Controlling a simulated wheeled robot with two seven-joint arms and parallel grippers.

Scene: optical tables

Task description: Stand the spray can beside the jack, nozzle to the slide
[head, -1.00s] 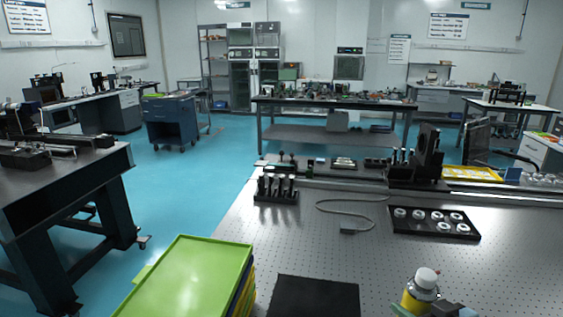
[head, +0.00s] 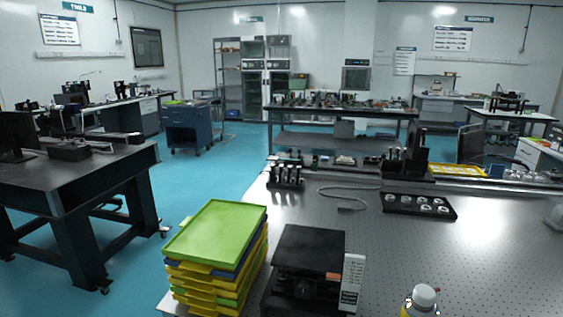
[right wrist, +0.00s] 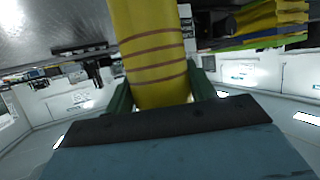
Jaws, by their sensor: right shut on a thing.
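The spray can (head: 423,298), yellow with a white cap, shows at the bottom edge of the head view, right of the jack and apart from it. Its cap end points up; I cannot tell which way the nozzle faces. My right gripper (right wrist: 160,92) is shut around the yellow can body (right wrist: 152,45) in the right wrist view. The jack (head: 308,250) has a black top plate and stands near the table's front edge, with a white label card at its right side. I cannot clearly identify the slide. My left gripper is not in view.
A stack of green, yellow and blue trays (head: 218,238) stands left of the jack. A black holder with round optics (head: 418,206), a cable (head: 345,196) and a post rack (head: 286,177) lie farther back. The perforated tabletop (head: 460,250) right of the jack is mostly clear.

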